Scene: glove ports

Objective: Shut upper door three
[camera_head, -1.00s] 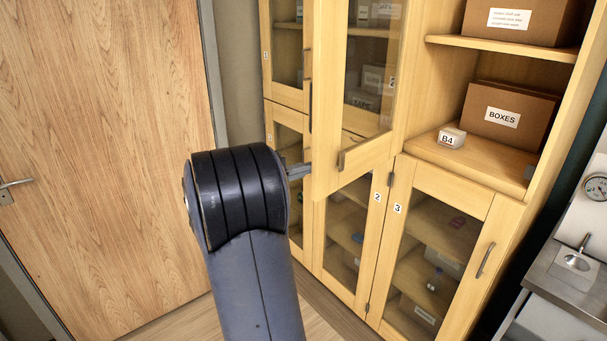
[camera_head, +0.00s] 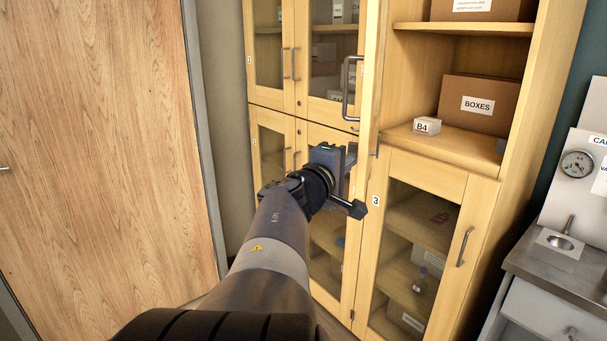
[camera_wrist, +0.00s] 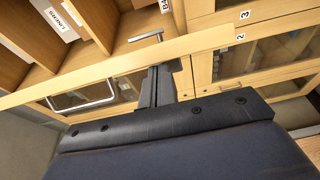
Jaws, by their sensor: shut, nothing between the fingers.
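Upper door three (camera_head: 369,75) stands open and shows nearly edge-on in the head view, swung out from the cabinet. Its grey bar handle (camera_head: 346,90) is on its left face. My gripper (camera_head: 350,158) is shut and empty, near the door's lower end. In the wrist view, my gripper (camera_wrist: 157,80) reaches to a pale wooden strip, which appears to be the door's lower frame (camera_wrist: 205,48). I cannot tell whether they touch. The open compartment (camera_head: 455,145) lies right of the door.
The compartment holds a carton marked BOXES (camera_head: 478,105) and a small B4 box (camera_head: 427,126). Lower door three (camera_head: 415,235) below is closed. Closed glass doors (camera_head: 325,60) stand to the left.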

